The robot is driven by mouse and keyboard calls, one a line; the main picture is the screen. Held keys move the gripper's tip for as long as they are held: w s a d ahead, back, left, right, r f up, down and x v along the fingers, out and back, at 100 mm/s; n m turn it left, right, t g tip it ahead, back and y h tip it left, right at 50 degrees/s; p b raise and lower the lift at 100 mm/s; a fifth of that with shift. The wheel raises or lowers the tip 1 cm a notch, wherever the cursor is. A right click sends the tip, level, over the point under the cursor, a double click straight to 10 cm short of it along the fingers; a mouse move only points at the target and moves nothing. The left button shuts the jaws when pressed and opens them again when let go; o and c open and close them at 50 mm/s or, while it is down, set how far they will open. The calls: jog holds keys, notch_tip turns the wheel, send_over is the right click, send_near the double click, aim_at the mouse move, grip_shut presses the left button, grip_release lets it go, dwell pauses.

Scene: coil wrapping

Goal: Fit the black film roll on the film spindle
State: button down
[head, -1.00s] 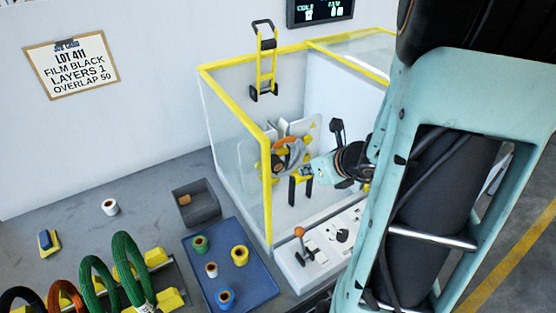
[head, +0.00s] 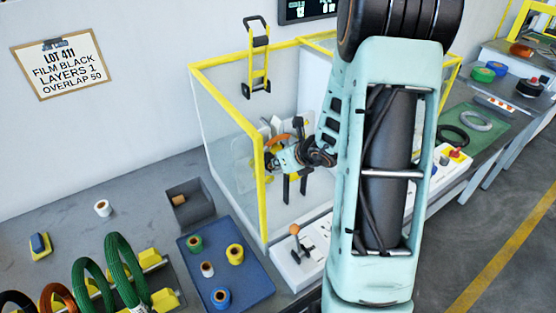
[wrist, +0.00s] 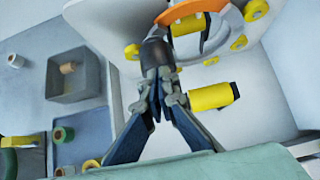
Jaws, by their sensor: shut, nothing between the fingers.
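My gripper (wrist: 155,60) is shut and empty in the wrist view, its fingertips in front of a pale plate. The orange ring (wrist: 190,22) is just beyond and right of the tips. A yellow cylinder with a black end (wrist: 213,96) is right of the fingers; I cannot tell whether it is part of the spindle. In the head view my gripper (head: 274,162) is inside the yellow-framed enclosure, close to the ring, and my arm hides part of it. I cannot clearly make out the black film roll or the film spindle in either view.
A blue tray (head: 258,285) holds green, yellow, blue and pale rolls. A grey bin (head: 202,208) with a brownish roll and a white roll (head: 103,208) stand behind it. The enclosure's yellow frame (head: 228,98) surrounds my gripper. A lever (head: 298,238) stands at the front.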

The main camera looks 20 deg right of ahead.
jog(key=shift+w, duration=0.1)
jog(key=shift+w+a+b, duration=0.25)
jog(key=shift+w+b, duration=0.2)
jog(key=shift+w, duration=0.6)
